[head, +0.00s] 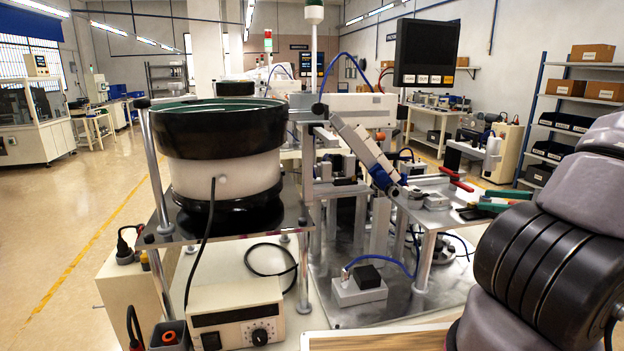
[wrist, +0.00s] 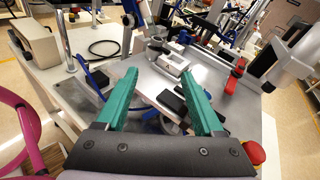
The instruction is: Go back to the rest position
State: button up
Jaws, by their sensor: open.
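My gripper (wrist: 160,73) shows in the wrist view with its two green fingers apart and nothing between them. It is over the metal plate (wrist: 240,101) of the feeder station. A dark block (wrist: 172,101) shows beyond the gap between the fingers, lower down on the station. In the head view, my arm comes in from the right, and green finger parts show past it near the red-handled clamp. The bowl feeder (head: 222,165), with its black and white bowl, stands left of my arm and apart from it.
A red clamp handle (wrist: 235,76) and a red knob (wrist: 254,152) stand at the right of the plate. A controller box (head: 237,314) sits below the bowl. A dark monitor (head: 426,47) rises behind the station. Open floor (head: 50,230) lies at the left.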

jog(key=s+a+r+n+g+h, duration=0.2)
jog(key=a+r+n+g, duration=0.35)
jog(key=a, duration=0.25)
jog(key=s+a+r+n+g+h, duration=0.2)
jog(key=a+r+n+g, duration=0.2)
jog(key=a+n, duration=0.35)
jog(key=s+a+r+n+t+h, duration=0.2)
jog(key=s+a+r+n, duration=0.1)
jog(key=r, duration=0.3)
jog(key=s+a+r+n+t+h, duration=0.2)
jog(key=s+a+r+n+t, duration=0.1)
jog(key=a+r+n, duration=0.1)
notch_tip(320, 180, up, 2)
jog(key=shift+s+r+n+h, duration=0.2)
jog(key=shift+s+n+h, duration=0.1)
jog(key=shift+n, duration=0.3)
